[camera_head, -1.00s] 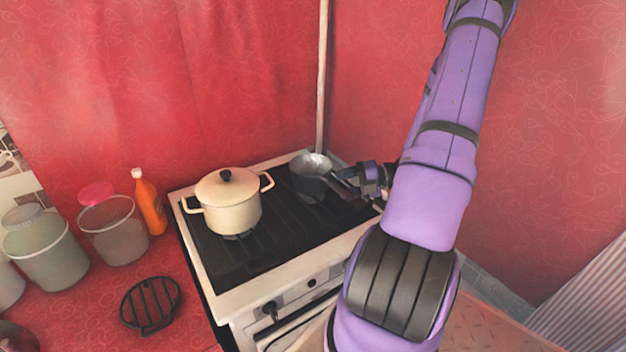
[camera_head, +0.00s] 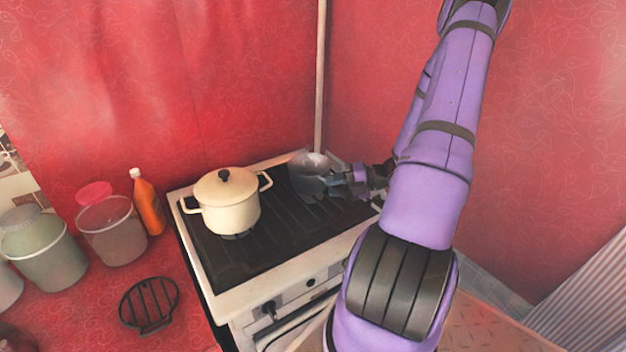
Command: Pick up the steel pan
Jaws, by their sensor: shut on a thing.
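The steel pan (camera_head: 307,177) is a small grey pan at the back right of the stove, tilted with its opening turned a little toward the camera. My gripper (camera_head: 346,180) is at the pan's right side and is shut on it. The exact spot of the grip is small and partly hidden by the fingers. I cannot tell how far the pan's bottom is from the stove top.
A cream pot with a lid (camera_head: 230,205) stands on the stove (camera_head: 262,262), left of the pan. An orange bottle (camera_head: 148,205), lidded jars (camera_head: 112,228) and a black trivet (camera_head: 149,305) are on the red counter. A pale pole (camera_head: 321,80) rises behind the pan.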

